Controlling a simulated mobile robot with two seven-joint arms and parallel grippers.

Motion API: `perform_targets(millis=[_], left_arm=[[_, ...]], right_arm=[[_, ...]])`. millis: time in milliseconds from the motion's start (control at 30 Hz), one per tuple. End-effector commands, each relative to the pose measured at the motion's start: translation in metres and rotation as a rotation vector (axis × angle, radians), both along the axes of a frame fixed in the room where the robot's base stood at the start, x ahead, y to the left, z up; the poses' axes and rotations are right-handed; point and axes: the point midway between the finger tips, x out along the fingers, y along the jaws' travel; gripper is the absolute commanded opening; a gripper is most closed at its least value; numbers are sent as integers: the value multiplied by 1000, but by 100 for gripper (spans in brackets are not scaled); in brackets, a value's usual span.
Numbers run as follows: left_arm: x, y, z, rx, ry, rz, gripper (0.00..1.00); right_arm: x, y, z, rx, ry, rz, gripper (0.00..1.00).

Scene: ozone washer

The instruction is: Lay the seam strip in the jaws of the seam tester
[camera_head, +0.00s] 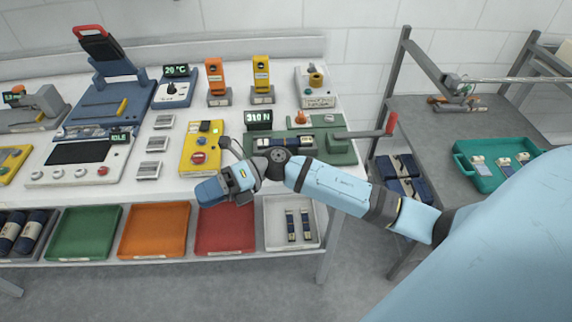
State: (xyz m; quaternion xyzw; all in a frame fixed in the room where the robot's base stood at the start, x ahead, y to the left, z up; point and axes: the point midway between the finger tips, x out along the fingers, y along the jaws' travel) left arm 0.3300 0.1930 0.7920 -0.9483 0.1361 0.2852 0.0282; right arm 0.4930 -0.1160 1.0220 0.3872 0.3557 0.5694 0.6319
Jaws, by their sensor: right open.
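The green seam tester (342,157) stands at the right end of the white bench, with a 310 N display and a red-handled lever (390,124). A dark blue strip with pale marks (268,142) lies along its middle, seemingly in the jaws; my arm partly covers the tester's front. More strips (291,226) lie in the white tray (270,212) below. My right gripper (222,187) is over the bench's front edge, left of the tester and apart from it. It is open, with no strip visible in it; its fingertips are hard to make out. My left gripper is out of view.
A yellow device (187,150) stands left of the tester. A teal tray (461,160) with several small pieces is on the grey table (425,125) at right.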

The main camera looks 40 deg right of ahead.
Motion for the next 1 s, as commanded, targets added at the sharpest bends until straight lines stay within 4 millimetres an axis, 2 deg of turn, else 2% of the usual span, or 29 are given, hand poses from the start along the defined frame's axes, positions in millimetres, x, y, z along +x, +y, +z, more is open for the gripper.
perform_targets(millis=[67, 133, 167, 267, 367, 433, 500, 600, 733, 1000], left_arm=[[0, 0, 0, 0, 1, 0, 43], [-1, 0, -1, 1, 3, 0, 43], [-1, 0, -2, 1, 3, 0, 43], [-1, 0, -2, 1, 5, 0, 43], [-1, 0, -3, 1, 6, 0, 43], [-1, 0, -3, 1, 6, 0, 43], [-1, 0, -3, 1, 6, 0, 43], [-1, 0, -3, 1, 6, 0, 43], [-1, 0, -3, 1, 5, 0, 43], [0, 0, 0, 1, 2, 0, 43]], right_arm=[[-9, 4, -5, 243, 222, -168, 57], [-11, -4, -15, 438, 439, -332, 57], [-12, -11, -23, 514, 537, -406, 57], [-24, -36, -66, 740, 891, -655, 57], [-53, -59, -123, 910, 1247, -891, 57], [-82, -70, -160, 990, 1471, -1031, 57], [-111, -75, -190, 1043, 1659, -1140, 57], [-144, -77, -217, 1085, 1847, -1243, 57], [-164, -77, -231, 1102, 1954, -1297, 57], [-165, -77, -232, 1103, 1962, -1301, 57]])
